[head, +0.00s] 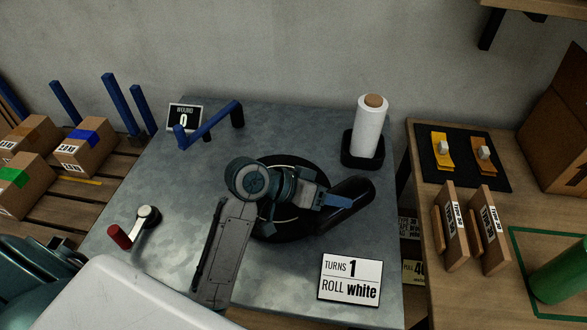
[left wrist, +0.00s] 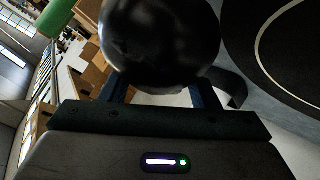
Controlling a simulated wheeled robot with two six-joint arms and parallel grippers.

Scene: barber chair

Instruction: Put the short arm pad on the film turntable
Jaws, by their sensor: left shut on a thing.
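The short arm pad (head: 349,206) is a glossy black rounded pad. My left gripper (head: 335,201) is shut on it. In the left wrist view the pad (left wrist: 160,40) fills the top middle between the blue fingers. The film turntable (head: 262,231) is a black disc with a thin pale ring, partly hidden under my left arm. In the head view the pad overlaps the disc's right edge. In the left wrist view the turntable (left wrist: 285,60) lies to the right of the pad. The gap between them cannot be told. My right gripper is not in view.
A white film roll (head: 371,130) stands in a black holder behind the pad. A blue bent arm (head: 210,125) and a red-handled crank (head: 135,225) are on the left. A sign (head: 350,279) reads TURNS 1, ROLL white. A side table (head: 415,150) holds angled brackets.

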